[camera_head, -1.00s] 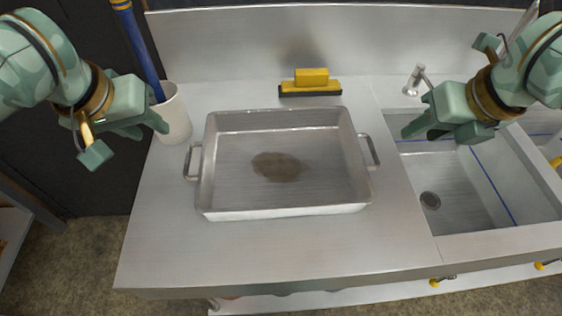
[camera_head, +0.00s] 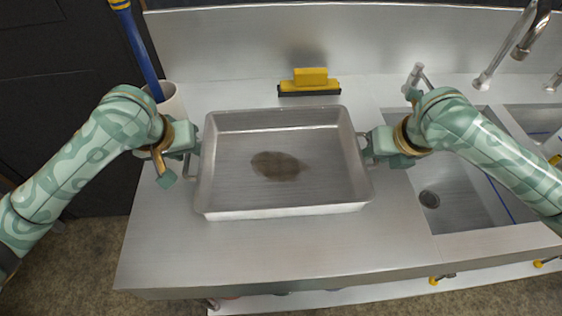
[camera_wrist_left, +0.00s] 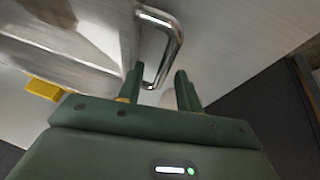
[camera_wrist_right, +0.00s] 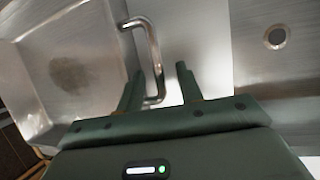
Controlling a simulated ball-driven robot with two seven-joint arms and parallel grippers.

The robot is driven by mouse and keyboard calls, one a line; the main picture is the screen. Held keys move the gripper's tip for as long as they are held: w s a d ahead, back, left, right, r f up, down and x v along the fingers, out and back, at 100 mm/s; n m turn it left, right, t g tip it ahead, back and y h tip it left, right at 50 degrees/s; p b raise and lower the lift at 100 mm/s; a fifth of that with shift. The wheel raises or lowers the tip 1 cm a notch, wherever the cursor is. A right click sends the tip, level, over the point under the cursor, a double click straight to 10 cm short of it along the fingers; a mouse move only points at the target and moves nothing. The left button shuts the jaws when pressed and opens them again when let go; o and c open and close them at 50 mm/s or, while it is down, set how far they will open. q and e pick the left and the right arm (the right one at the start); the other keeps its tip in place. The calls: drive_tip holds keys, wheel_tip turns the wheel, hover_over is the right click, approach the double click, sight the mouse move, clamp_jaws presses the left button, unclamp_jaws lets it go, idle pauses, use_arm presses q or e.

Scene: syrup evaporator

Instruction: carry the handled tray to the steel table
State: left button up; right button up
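The handled tray (camera_head: 285,210), a shallow steel pan with a brown stain on its floor, sits flat on a steel worktop (camera_head: 270,255). I cannot tell whether this worktop is the steel table. My left gripper (camera_head: 194,150) is at the tray's left handle; the left wrist view shows its open fingers (camera_wrist_left: 160,84) on either side of the handle (camera_wrist_left: 172,45). My right gripper (camera_head: 368,150) is at the right handle; the right wrist view shows its open fingers (camera_wrist_right: 158,82) on either side of that handle (camera_wrist_right: 153,42). Neither is closed on its handle.
A yellow scrubber (camera_head: 310,82) lies behind the tray. A white cup (camera_head: 172,101) with a blue-handled tool (camera_head: 140,50) stands at the back left. A sink (camera_head: 455,215) with a tap is on the right. The worktop in front of the tray is clear.

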use_arm(q)
drive_tip(key=shift+w+d+f, duration=0.1)
drive_tip(key=shift+w+f, duration=0.1)
drive_tip(key=shift+f, duration=0.35)
use_arm(e)
drive_tip(key=shift+w+a+f, duration=0.15)
drive_tip(key=shift+w+f, duration=0.05)
drive_tip(key=shift+f, duration=0.4)
use_arm(q)
clamp_jaws()
use_arm(e)
clamp_jaws()
drive_tip(key=shift+w+r, duration=0.1)
